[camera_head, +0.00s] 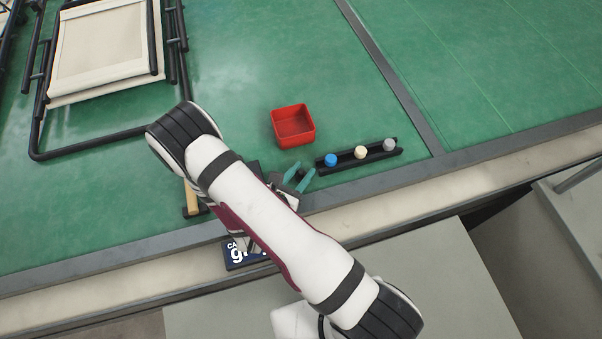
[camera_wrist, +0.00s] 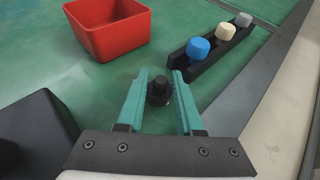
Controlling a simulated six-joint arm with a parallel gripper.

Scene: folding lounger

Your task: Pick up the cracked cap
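A small black cap (camera_wrist: 158,90) stands on the green table in the wrist view, with a wider dark base; I cannot make out a crack on it. My gripper (camera_wrist: 160,73) is open, pointing down at the table, its two green fingers on either side of the black cap with a gap showing on both sides. In the head view my gripper (camera_head: 301,171) is partly hidden by my arm near the table's front edge. A black rack (camera_wrist: 188,66) holds a blue cap (camera_wrist: 198,49), a cream cap (camera_wrist: 225,31) and a grey cap (camera_wrist: 243,19) in a row.
An open red bin (camera_head: 293,127) stands just behind my gripper, looking empty. The folding lounger's black frame and cream fabric (camera_head: 103,45) lie at the upper left. A wooden piece (camera_head: 193,198) lies left of my arm. The green table behind the rack is clear.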

